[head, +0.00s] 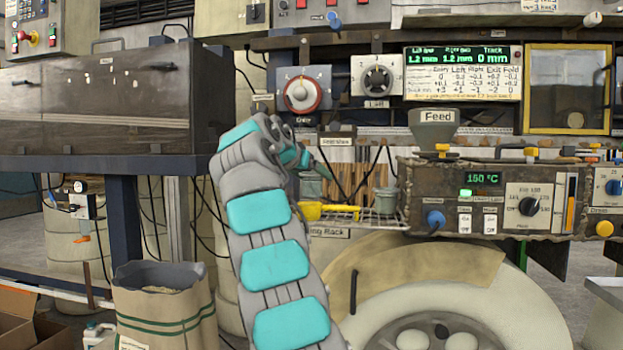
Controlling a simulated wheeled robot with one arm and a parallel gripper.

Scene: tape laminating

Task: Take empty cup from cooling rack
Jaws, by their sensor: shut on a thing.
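The cooling rack (372,222) is a wire shelf in the middle of the head view, with a partly covered "…ing Rack" label under it. A small grey-green cup (312,188) is at its left end, directly under my gripper (308,167). My gripper is shut on this cup, though my arm hides much of the grip. Whether the cup touches the rack is too small to tell. A second grey-green cup (385,201) stands at the right end of the rack. I cannot see inside either cup.
A yellow scoop (328,211) lies at the rack's front. The heater box (488,200) reading 150 °C stands close on the right, under a grey Feed funnel (434,126). Dark cables hang behind the rack. A large pale round drum (450,312) is below, and a paper sack (165,305) stands lower left.

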